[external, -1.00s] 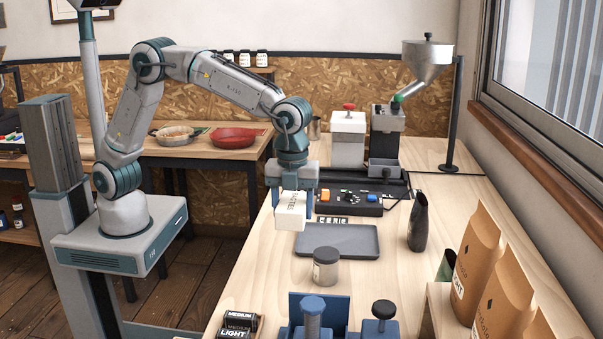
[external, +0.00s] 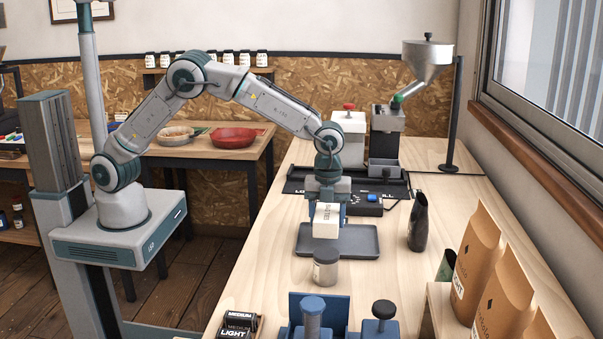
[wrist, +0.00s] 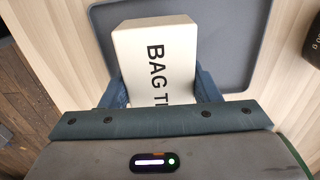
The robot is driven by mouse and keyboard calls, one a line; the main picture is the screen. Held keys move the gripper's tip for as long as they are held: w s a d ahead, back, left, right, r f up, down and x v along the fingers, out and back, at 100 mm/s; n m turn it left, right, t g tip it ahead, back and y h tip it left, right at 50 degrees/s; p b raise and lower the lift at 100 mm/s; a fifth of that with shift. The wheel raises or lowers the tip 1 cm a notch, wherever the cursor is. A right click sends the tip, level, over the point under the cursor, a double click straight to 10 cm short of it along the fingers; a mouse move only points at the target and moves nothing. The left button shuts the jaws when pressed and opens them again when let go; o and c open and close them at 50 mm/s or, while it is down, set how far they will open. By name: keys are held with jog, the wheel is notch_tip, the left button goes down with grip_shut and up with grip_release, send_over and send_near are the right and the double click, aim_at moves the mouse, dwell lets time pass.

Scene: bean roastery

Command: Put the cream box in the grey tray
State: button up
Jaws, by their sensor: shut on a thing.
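The cream box (external: 326,221), with black lettering on its side, is held in my gripper (external: 327,208). My gripper is shut on it, with a finger on each side. In the external view the box is over the left part of the grey tray (external: 363,242); I cannot tell whether its underside touches the tray. In the wrist view the box (wrist: 157,55) shows the letters "BAG T" and covers part of the tray (wrist: 238,55). The blue fingers (wrist: 160,92) show on either side of the box.
A lidded jar (external: 326,267) stands just in front of the tray. A dark bottle (external: 418,222) stands to its right. A black mat with a control box (external: 365,203) lies behind it. Bare table shows left of the tray.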

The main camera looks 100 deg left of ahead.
notch_tip(320, 180, down, 3)
jog(key=shift+r, duration=0.1)
jog(key=shift+f+b, duration=0.3)
jog(key=shift+f, duration=0.25)
jog(key=o, duration=1)
jog(key=shift+r, duration=0.1)
